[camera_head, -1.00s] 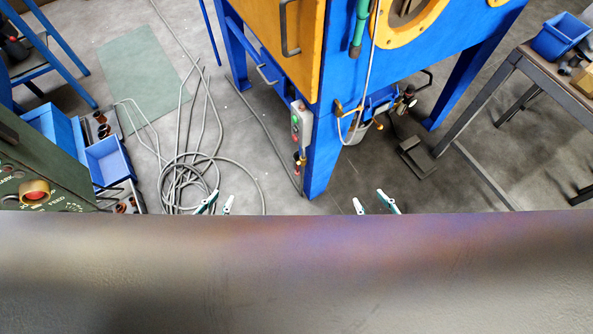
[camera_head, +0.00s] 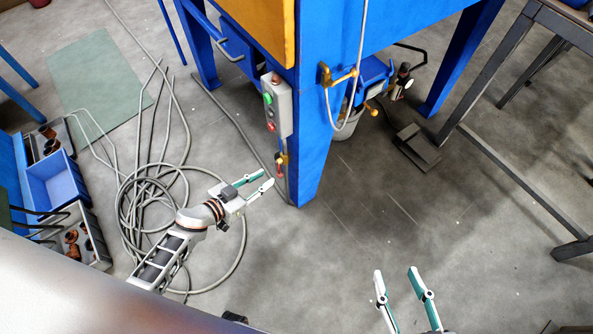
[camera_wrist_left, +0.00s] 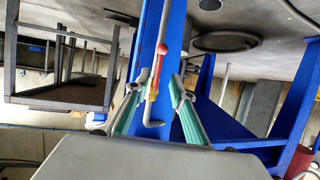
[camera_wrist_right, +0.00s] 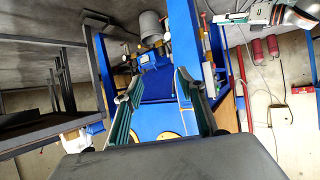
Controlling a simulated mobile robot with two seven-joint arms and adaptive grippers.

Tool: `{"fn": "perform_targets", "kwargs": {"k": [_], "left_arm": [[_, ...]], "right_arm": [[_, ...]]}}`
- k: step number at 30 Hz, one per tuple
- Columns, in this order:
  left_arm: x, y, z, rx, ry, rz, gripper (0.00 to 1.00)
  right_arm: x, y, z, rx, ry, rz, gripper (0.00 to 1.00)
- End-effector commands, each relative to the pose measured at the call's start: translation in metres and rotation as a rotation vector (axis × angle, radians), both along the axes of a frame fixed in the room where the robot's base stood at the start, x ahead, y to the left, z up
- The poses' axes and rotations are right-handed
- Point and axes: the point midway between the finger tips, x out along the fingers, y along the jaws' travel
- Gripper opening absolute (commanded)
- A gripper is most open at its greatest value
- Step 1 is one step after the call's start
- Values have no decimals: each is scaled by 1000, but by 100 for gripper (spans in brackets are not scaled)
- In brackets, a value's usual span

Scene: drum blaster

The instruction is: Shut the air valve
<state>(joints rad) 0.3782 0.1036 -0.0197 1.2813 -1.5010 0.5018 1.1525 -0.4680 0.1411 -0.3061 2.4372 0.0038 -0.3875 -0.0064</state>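A small valve (camera_head: 281,160) with a brass body and a red tip is mounted low on the blue cabinet's front leg, below a grey button box. In the left wrist view a lever with a red ball end (camera_wrist_left: 162,48) stands upright between the fingers, a little ahead of them, with a brass fitting and a curved metal pipe below. My left gripper (camera_head: 267,178) is open just left of the leg, near the valve; contact with it is not visible. My right gripper (camera_head: 396,270) is open and empty over the floor at the lower right.
The blue cabinet (camera_head: 340,130) stands ahead. A brass fitting (camera_head: 338,77) with a hose sits on its right side, and a foot pedal (camera_head: 418,148) lies behind. Coiled cable (camera_head: 140,190) and bins (camera_head: 55,185) are at left. A metal table frame (camera_head: 490,160) is at right.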

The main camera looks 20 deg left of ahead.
Motion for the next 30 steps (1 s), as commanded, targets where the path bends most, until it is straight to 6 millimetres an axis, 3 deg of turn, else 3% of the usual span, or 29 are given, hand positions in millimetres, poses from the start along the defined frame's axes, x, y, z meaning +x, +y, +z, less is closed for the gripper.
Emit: {"fn": "perform_targets", "kwargs": {"k": [5,15,21,30], "left_arm": [[9,-5,-11,-5,13,-9,23],[46,-25,-32,-5,16,-7,23],[62,-32,-36,-3,13,-7,23],[68,-33,-33,-2,7,-8,23]], "right_arm": [[1,3,1,16,-2,-3,40],[5,17,7,108,-9,-24,40],[0,30,4,194,11,-47,40],[1,32,7,219,7,-55,40]]}}
